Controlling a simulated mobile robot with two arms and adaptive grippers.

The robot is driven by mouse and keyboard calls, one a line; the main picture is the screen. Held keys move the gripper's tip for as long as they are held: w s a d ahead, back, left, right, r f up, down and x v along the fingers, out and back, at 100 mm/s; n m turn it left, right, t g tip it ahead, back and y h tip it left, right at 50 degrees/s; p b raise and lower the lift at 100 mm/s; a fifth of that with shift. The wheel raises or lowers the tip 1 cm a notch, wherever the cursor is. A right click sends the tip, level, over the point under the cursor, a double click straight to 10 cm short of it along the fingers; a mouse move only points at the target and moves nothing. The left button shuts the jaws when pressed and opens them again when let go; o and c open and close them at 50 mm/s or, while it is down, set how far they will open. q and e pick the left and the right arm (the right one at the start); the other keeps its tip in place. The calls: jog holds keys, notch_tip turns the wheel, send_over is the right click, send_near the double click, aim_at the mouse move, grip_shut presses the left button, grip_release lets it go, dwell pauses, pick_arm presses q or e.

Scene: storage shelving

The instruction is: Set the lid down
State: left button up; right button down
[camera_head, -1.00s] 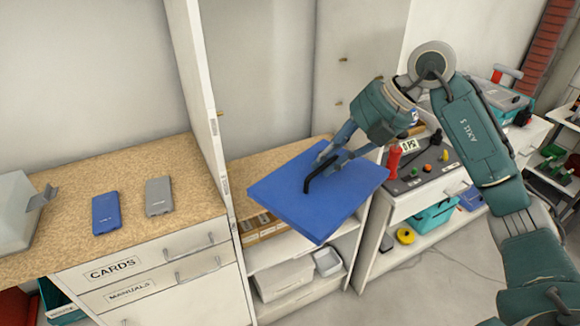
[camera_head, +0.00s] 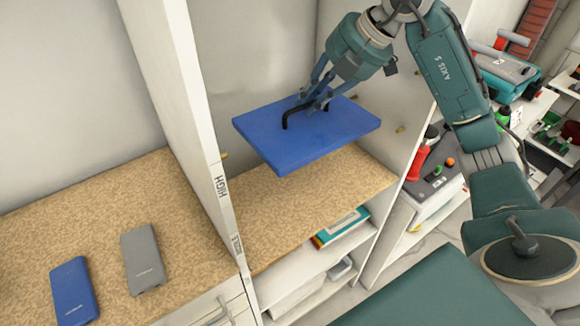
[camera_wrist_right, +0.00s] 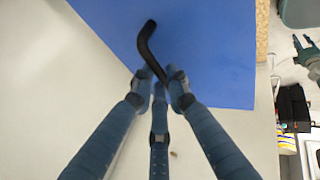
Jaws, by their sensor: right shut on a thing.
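The lid (camera_head: 320,145) is a flat blue panel with a black bar handle (camera_head: 290,116) on its top. My right gripper (camera_head: 316,103) is shut on that handle and holds the lid in the air, slightly tilted, above the cork-coloured shelf top (camera_head: 350,175) of the middle bay. In the right wrist view the lid (camera_wrist_right: 210,40) fills the upper middle, and the blue fingers meet at the handle (camera_wrist_right: 148,45). The lid hides part of the shelf top below it. My left gripper is not in view.
A white upright panel (camera_head: 185,90) stands left of the lid, and another side panel (camera_head: 425,110) stands right. A blue device (camera_head: 72,290) and a grey device (camera_head: 143,258) lie on the left counter. Books (camera_head: 340,228) sit on a lower shelf.

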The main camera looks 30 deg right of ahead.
jog(key=shift+f, duration=0.35)
jog(key=f, duration=1.8)
jog(key=shift+s+f, duration=0.3)
jog(key=shift+s, duration=0.1)
jog(key=c, duration=1.7)
grip_release()
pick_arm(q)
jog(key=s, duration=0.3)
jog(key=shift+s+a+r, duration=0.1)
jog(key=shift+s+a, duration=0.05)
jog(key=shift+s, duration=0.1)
